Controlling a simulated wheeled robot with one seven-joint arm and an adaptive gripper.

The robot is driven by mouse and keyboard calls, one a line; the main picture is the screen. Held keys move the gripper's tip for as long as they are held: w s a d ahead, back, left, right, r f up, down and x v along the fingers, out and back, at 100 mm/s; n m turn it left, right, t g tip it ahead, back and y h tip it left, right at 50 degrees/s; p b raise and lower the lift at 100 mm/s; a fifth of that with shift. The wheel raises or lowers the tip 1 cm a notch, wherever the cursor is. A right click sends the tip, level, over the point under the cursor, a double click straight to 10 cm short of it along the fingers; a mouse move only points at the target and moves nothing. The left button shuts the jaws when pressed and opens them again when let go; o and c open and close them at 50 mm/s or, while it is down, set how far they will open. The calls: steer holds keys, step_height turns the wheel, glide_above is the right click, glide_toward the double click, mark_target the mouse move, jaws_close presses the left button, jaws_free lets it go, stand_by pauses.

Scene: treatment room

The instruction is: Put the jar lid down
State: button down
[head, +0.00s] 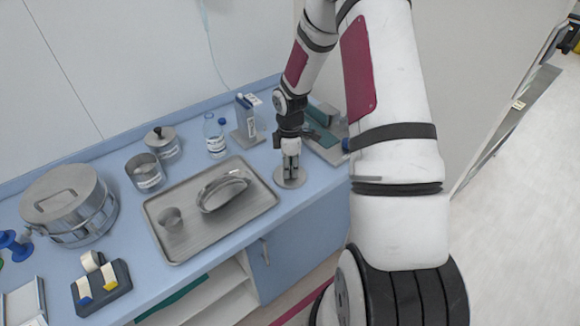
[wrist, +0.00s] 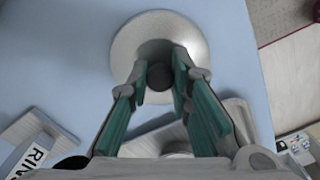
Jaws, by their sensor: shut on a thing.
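The jar lid (head: 290,181) is a round, silver metal disc at the right end of the blue counter, to the right of the tray. In the wrist view the lid (wrist: 126,45) shows with a dark round knob in its middle. My gripper (head: 290,163) points down over the lid. In the wrist view my gripper (wrist: 160,76) has its two green-padded fingers shut on the knob. The lid lies at or very near the counter surface; I cannot tell whether it touches. An open metal jar (head: 146,174) with a label stands further left.
A metal tray (head: 190,242) with a kidney dish (head: 222,192) and a small cup (head: 171,218) lies left of the lid. A lidded jar (head: 163,146), a bottle (head: 214,136) and a box (head: 246,116) stand behind. The counter's front edge is close to the lid.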

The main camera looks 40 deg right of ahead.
steer(key=c, duration=1.5)
jaws_free()
steer(key=shift+f, duration=0.1)
steer(key=shift+o, duration=0.2)
steer(key=s+a+r+m+t+h, duration=0.1)
steer(key=a+r, duration=0.1)
steer(key=r, duration=0.9)
steer(key=s+a+r+m, duration=0.2)
steer(key=a+r, duration=0.1)
steer(key=r, duration=0.8)
steer(key=s+a+r+m+t, duration=0.2)
steer(key=s+a+r+m, duration=0.2)
steer(key=s, duration=0.5)
steer(key=s+a+r+m+t+y, duration=0.1)
steer(key=s+a+r+m+t, duration=0.1)
steer(key=s+a+r+m, duration=0.3)
steer(key=shift+s+a+r+t+b, duration=0.3)
steer(key=shift+s+a+r+b, duration=0.1)
steer(key=shift+s+a+r, duration=2)
